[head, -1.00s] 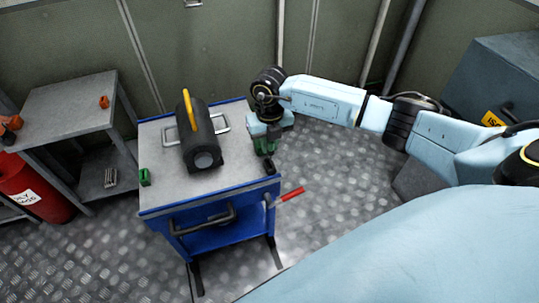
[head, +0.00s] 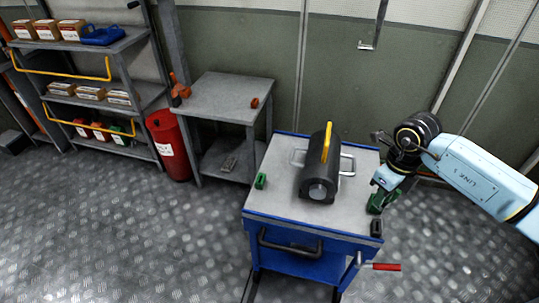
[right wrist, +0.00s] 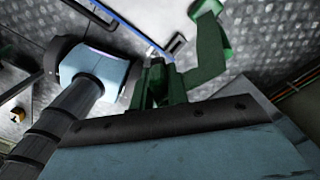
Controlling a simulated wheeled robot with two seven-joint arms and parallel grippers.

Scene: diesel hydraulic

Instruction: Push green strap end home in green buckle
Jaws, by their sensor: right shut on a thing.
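My right gripper (head: 378,201) is at the right edge of the blue cart's top, pointing down. It is shut on a green piece, taken to be the green strap end, which also shows in the right wrist view (right wrist: 208,50) as an angled green shape beyond the jaws. Its contact with the cart cannot be made out. A small green block (head: 261,181), which may be the green buckle, stands at the left edge of the cart top, apart from my gripper. My left gripper is not in view.
A dark cylinder (head: 316,175) with a yellow bar lies mid-cart (head: 280,205), between the green block and my gripper. A small black block (head: 376,228) sits at the front right corner. A red-tipped handle (head: 384,267) sticks out right. A grey table (head: 225,97) stands behind left.

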